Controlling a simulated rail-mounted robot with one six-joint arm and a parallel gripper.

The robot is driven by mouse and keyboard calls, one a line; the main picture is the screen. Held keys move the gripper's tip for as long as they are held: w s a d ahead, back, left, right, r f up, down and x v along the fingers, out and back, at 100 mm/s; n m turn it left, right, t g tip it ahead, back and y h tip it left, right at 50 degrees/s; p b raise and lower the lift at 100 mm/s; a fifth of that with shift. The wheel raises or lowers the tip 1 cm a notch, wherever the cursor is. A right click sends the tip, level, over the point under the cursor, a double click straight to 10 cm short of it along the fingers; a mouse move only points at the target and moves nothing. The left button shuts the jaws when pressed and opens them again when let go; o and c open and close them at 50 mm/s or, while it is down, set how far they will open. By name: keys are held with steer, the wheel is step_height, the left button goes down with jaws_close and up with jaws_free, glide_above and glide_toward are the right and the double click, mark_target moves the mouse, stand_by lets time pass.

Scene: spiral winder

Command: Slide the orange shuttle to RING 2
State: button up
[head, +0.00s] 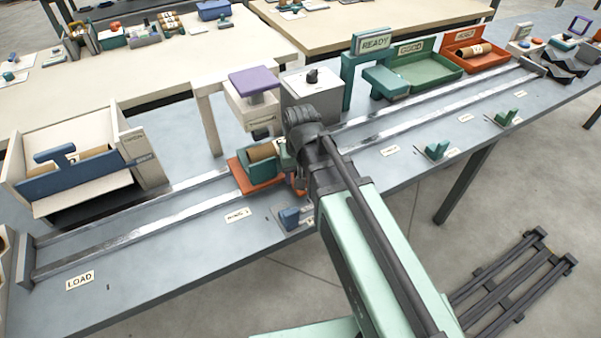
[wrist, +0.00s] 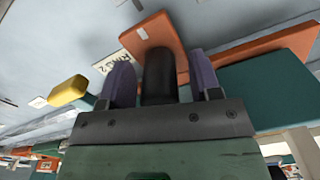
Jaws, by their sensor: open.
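The orange shuttle (head: 240,180) sits on the rail track (head: 130,222), carrying a teal holder (head: 263,170) with a brown roll. It stands behind and between the RING 1 label (head: 238,216) and a label partly hidden by my arm. In the wrist view, an orange part of the shuttle (wrist: 157,32) runs up to a dark upright post (wrist: 160,78). My gripper (wrist: 161,72) is open, with one purple finger on each side of this post. Contact between fingers and post cannot be told. A label reading RING 2 (wrist: 120,63) lies beside the orange part. My arm hides the fingers in the head view.
Green fixtures (head: 437,150) stand farther right. A purple-topped press (head: 254,85) and grey box (head: 311,95) stand behind the track. The track looks clear toward LOAD (head: 80,281).

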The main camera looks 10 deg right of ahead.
step_height(320, 180, up, 11)
steer(key=p, duration=1.1)
steer(key=shift+r, duration=0.1)
steer(key=shift+f, duration=0.2)
